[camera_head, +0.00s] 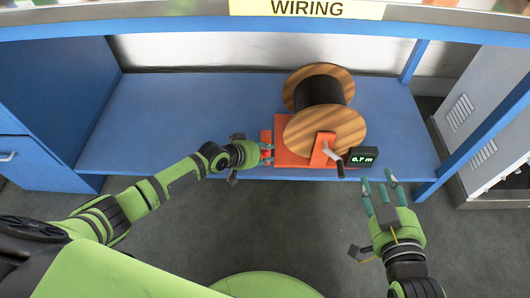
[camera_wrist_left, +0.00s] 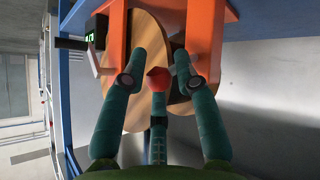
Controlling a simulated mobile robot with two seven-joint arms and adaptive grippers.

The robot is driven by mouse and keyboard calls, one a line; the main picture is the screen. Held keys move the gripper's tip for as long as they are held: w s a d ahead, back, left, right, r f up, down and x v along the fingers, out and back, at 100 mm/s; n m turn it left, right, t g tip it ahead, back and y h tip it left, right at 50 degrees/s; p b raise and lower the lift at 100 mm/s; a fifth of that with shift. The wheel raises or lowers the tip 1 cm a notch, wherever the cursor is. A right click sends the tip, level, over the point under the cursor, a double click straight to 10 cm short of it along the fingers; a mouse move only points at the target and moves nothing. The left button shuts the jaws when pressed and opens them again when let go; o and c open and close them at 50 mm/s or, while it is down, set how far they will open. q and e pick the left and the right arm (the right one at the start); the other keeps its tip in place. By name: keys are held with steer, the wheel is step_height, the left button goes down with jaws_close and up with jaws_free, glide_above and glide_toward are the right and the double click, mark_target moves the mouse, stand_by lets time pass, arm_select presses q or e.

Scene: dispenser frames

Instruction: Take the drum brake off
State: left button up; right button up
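The cable drum (camera_head: 325,130) has wooden flanges and a black winding, and sits in an orange stand (camera_head: 290,157) on the blue bench. A grey crank with a black handle (camera_head: 340,168) is at its front. In the left wrist view, a small red knob (camera_wrist_left: 157,78) shows in front of the wooden flange (camera_wrist_left: 147,45), between two orange uprights; I cannot tell for sure that it is the brake. My left gripper (camera_head: 267,153) is at the stand's left side, fingers apart around the knob; contact is unclear. My right gripper (camera_head: 380,181) is open and empty, right of the crank.
A black display (camera_head: 362,157) reading 0.7 m stands right of the crank. The blue bench (camera_head: 190,115) is clear left of the drum. A blue post (camera_head: 485,120) and grey cabinet (camera_head: 480,110) stand at the right. A WIRING sign (camera_head: 307,9) is above.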

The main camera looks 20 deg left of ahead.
stand_by(0.3)
arm_select(q)
steer(key=shift+s+a+r, duration=0.25)
steer(key=shift+s+r, duration=0.05)
steer(key=shift+s, duration=0.1)
steer(key=v, duration=1.1)
